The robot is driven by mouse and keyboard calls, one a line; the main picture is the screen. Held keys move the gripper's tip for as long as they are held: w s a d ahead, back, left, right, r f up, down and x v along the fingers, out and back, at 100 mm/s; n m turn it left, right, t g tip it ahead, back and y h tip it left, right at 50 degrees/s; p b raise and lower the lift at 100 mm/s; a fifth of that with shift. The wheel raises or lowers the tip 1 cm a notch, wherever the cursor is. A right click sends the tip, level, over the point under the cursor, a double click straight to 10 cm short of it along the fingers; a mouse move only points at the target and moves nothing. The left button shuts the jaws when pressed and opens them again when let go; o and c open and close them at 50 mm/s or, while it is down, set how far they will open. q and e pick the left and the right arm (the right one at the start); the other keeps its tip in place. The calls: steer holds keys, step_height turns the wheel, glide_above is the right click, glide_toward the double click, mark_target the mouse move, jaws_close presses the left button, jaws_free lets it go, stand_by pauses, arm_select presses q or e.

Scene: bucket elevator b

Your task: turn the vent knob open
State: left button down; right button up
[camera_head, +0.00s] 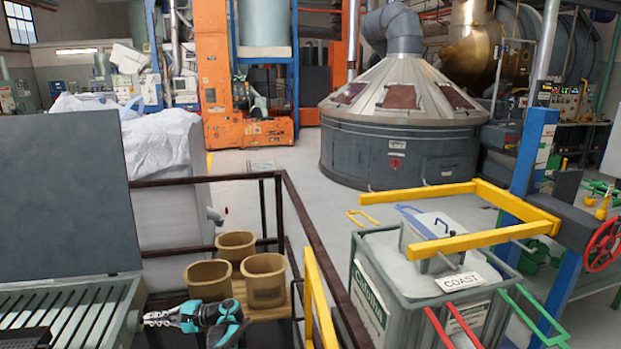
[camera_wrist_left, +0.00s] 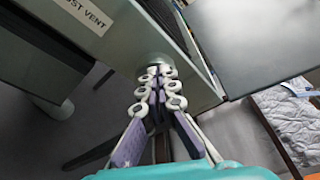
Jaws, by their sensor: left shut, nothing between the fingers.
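My left gripper (camera_head: 150,318) is at the lower left of the head view, its fingers pointing left at the side of a grey-green slatted box. In the left wrist view the gripper (camera_wrist_left: 160,76) shows with its fingertips close together and nothing visible between them. A round pale grey knob (camera_wrist_left: 155,59) on the box's grey wall sits right at the fingertips and is partly hidden by them. I cannot tell whether they touch, or how the knob is turned. A label (camera_wrist_left: 88,14) reading "ST VENT", partly cut off, is on the panel at upper left.
The slatted box (camera_head: 128,300) has a dark raised panel (camera_head: 65,190) behind it. Several tan buckets (camera_head: 236,242) stand on a wooden shelf right of the gripper. Dark railings (camera_head: 300,210) and a yellow bar (camera_head: 318,290) run further right. A white sack (camera_head: 165,190) stands behind.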

arm_select(q)
steer(key=shift+w+f, duration=0.15)
steer(key=shift+f, duration=0.05)
stand_by(0.3)
steer(key=shift+f+b, duration=0.25)
steer(key=shift+b, duration=0.45)
steer(key=shift+s+d+f+b, duration=0.1)
steer(key=shift+s+f+b, duration=0.45)
steer(key=shift+b, duration=0.7)
steer(key=shift+f, duration=0.1)
steer(key=shift+s, duration=0.1)
steer(key=shift+s, duration=0.15)
steer(key=shift+d, duration=0.3)
steer(key=d, duration=0.2)
steer(key=w+d+b, duration=0.1)
steer(key=d, duration=0.2)
steer(key=shift+w+d, duration=0.15)
steer(key=shift+d, duration=0.05)
